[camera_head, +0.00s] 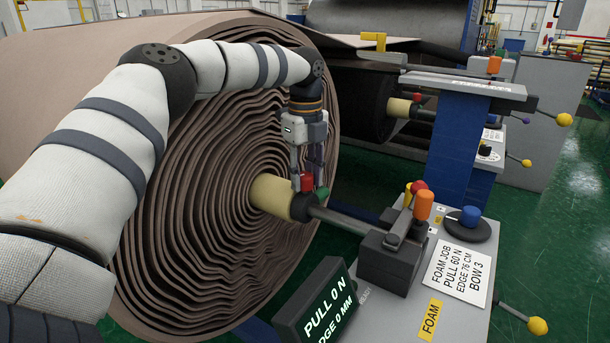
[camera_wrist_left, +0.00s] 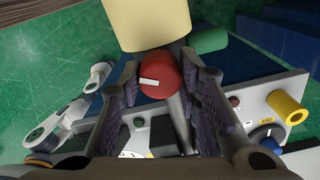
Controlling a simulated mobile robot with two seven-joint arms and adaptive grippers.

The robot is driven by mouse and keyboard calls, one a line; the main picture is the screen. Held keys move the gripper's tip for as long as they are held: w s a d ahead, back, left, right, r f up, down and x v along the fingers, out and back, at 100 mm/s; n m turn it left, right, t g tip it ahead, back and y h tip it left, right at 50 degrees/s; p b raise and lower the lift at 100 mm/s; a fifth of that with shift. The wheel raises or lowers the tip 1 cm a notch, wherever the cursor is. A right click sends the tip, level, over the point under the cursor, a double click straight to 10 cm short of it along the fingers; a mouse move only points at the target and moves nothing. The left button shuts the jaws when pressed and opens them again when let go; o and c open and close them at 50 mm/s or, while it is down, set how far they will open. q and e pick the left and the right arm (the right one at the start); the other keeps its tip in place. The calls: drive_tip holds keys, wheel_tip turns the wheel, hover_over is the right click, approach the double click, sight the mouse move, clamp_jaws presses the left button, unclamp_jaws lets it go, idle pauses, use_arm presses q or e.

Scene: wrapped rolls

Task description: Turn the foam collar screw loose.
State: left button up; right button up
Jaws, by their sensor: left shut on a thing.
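The foam collar (camera_head: 300,208) is a dark ring on the shaft (camera_head: 345,222), against the cream core (camera_head: 270,194) of the big brown foam roll (camera_head: 190,200). Its red screw knob (camera_head: 307,184) points up. My left gripper (camera_head: 307,176) reaches down from above and is shut on this red knob. In the left wrist view the red knob (camera_wrist_left: 158,76), with a white mark on its top, sits between the two fingers, below the cream core (camera_wrist_left: 147,22). A green part (camera_head: 322,192) is beside the knob. My right gripper is in neither view.
A grey stand (camera_head: 440,330) at the lower right carries a black shaft block (camera_head: 392,262), an orange-topped handle (camera_head: 423,206), a blue knob (camera_head: 469,215) and a job card (camera_head: 458,272). A display (camera_head: 325,305) reads PULL 0 N. Another stand (camera_head: 458,140) is behind.

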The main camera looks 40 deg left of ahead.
sight(305, 175)
use_arm(q)
drive_tip(key=shift+n, duration=0.4)
drive_tip(key=o, duration=1.1)
drive_tip(key=shift+o, duration=0.2)
wheel_tip(305, 175, up, 12)
drive_tip(key=shift+f, duration=0.1)
